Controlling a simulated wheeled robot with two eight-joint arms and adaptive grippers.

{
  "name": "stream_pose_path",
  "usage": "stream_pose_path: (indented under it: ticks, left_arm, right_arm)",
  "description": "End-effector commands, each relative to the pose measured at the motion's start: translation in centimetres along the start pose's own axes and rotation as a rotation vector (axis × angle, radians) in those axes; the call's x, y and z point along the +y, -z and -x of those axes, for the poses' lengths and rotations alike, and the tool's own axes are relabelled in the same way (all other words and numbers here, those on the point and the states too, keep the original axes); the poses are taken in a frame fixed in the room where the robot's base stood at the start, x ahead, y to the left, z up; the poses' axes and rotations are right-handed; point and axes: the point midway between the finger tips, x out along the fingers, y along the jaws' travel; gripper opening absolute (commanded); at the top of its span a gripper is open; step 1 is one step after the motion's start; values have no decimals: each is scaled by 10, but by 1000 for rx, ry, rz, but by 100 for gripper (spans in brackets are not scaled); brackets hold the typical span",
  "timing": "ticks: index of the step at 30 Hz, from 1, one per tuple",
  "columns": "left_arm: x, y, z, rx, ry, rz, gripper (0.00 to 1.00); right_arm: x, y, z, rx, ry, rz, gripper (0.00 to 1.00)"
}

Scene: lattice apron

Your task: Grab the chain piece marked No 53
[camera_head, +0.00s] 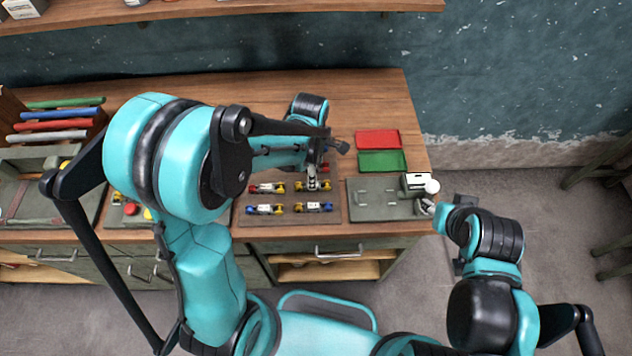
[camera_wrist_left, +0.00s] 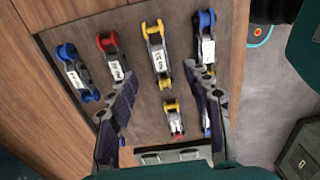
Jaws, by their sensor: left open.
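Several chain pieces with white labels lie on a brown board (camera_wrist_left: 140,105). In the left wrist view they include a blue piece (camera_wrist_left: 78,72), a red-ended piece (camera_wrist_left: 113,58), a yellow piece (camera_wrist_left: 156,52), another blue-ended piece (camera_wrist_left: 206,45) and a yellow-and-red piece (camera_wrist_left: 174,118). Their numbers are too blurred to read surely. My left gripper (camera_wrist_left: 167,88) is open above the board, with the yellow-and-red piece visible between its fingers. Its right finger partly hides another blue piece. In the head view my left arm covers part of the board (camera_head: 290,221). My right gripper (camera_head: 441,208) is near the bench's right end.
A rack of coloured bars (camera_head: 52,124) stands at left. A shelf (camera_head: 230,9) overhangs the back.

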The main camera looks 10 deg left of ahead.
Motion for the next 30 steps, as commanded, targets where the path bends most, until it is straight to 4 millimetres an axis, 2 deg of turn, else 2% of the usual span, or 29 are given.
stream_pose_path:
  ticks: [9,12,19,24,25,30]
  left_arm:
    - [-1,-3,-47,-1,-1,-2,50]
    - [-1,-3,-53,-1,-1,-2,50]
    - [-1,-3,-53,-1,-1,-2,50]
    - [-1,-3,-53,-1,-2,-2,5]
    - [-1,-3,-53,-1,-2,-2,0]
    - [-1,-3,-53,-1,-2,-2,0]
  right_arm:
    - [0,-8,-12,0,0,0,40]
    - [0,-9,-13,0,0,0,40]
    - [0,-9,-12,0,0,0,40]
    - [0,-9,-12,0,0,0,40]
    - [0,-9,-12,0,0,0,40]
    - [0,-9,-12,0,0,0,40]
